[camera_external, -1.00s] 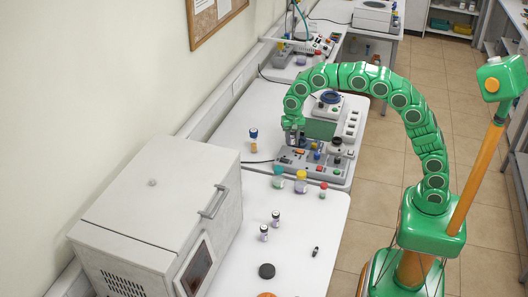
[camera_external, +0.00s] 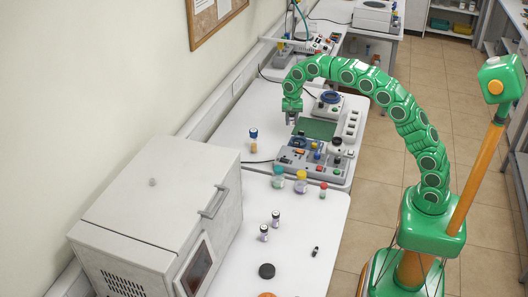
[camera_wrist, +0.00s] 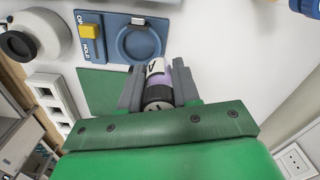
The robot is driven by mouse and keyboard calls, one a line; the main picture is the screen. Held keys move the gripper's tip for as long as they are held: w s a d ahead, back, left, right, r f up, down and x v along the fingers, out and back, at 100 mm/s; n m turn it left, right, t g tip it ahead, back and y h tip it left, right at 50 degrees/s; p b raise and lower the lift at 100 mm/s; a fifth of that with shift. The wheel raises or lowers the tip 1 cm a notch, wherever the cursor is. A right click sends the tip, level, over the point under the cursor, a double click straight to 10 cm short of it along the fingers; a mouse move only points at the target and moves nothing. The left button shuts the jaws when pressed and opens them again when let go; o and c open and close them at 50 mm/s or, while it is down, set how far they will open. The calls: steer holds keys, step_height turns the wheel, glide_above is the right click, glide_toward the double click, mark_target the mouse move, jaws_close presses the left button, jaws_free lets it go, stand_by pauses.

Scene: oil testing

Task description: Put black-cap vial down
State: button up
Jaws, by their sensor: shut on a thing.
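My gripper (camera_external: 292,118) is at the left edge of the green mat (camera_external: 316,128) in the external view, above the white bench. In the wrist view my gripper (camera_wrist: 157,72) is shut on the black-cap vial (camera_wrist: 157,94). The vial has a white and purple label, and its black cap faces the camera. Its far end is hidden. In the external view the vial is too small to make out between the fingers. The green mat also shows beyond the fingers in the wrist view (camera_wrist: 100,90).
A grey panel with knobs (camera_external: 312,160) stands in front of the mat. A blue-capped vial (camera_external: 253,140) stands to the left. A white oven (camera_external: 160,205) is at front left.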

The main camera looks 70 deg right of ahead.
steer(key=w+d+f, duration=0.1)
steer(key=w+f, duration=0.1)
steer(key=w, duration=0.3)
glide_above(272, 139)
steer(key=shift+s+a+f, duration=0.15)
steer(key=shift+f, duration=1.3)
steer(key=shift+s+a+f, duration=0.1)
steer(key=shift+f, duration=1.35)
steer(key=shift+w, duration=0.1)
steer(key=shift+w+f, duration=0.2)
steer(key=shift+f, duration=1.65)
steer(key=shift+f, duration=0.15)
steer(key=o, duration=1)
steer(key=shift+d, duration=0.1)
steer(key=shift+o, duration=0.2)
